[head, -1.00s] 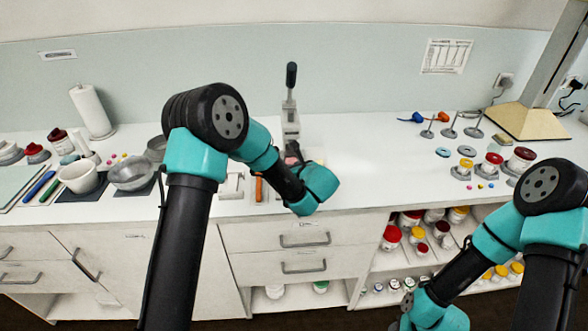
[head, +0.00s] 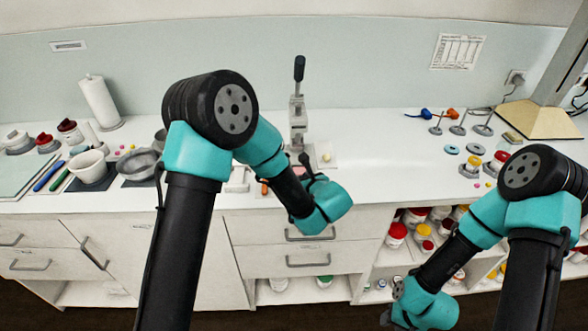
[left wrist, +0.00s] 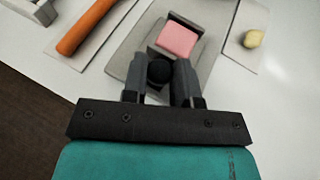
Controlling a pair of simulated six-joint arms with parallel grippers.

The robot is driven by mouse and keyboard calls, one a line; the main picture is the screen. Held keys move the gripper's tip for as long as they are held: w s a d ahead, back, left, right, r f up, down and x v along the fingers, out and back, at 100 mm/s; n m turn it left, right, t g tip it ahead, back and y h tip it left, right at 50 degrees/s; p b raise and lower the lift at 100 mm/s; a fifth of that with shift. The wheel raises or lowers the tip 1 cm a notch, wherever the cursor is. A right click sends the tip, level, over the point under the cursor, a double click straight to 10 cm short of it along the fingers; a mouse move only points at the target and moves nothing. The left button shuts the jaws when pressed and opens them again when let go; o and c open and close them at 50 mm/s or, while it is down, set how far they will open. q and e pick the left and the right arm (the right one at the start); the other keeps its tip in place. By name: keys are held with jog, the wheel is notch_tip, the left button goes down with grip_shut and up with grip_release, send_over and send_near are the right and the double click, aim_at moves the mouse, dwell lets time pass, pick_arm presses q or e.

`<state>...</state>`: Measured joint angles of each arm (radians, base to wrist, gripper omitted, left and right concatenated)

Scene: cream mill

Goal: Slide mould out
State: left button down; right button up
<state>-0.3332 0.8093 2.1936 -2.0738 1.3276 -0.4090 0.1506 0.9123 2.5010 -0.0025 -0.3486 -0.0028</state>
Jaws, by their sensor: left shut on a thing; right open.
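A grey press with a black lever (head: 298,115) stands at the back of the counter. In the left wrist view a pink block (left wrist: 178,40) sits in a grey mould (left wrist: 187,19) on a grey plate. A round black knob (left wrist: 159,71) is at the near side of the mould. My left gripper (left wrist: 160,75) is shut on this knob, one finger on each side. In the head view the left arm hides most of this area. My right gripper (head: 386,318) is low in front of the cabinet, empty and away from the press, its fingers barely visible.
An orange-handled tool (left wrist: 85,27) lies left of the mould. A pale yellow lump (left wrist: 253,38) lies on a white sheet to its right. Bowls (head: 138,164) stand on the left; jars (head: 396,234) fill the right shelves.

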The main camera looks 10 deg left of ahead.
pick_arm(q)
jog(key=shift+s+d, duration=0.2)
jog(key=shift+s, duration=0.6)
jog(key=shift+s+d, duration=0.2)
jog(key=shift+s, duration=0.55)
jog(key=c, duration=1.2)
grip_release()
jog(key=shift+c, duration=0.2)
jog(key=shift+s, duration=0.1)
jog(key=v, duration=1.7)
jog(key=shift+s, duration=0.2)
jog(key=shift+d+f, duration=0.1)
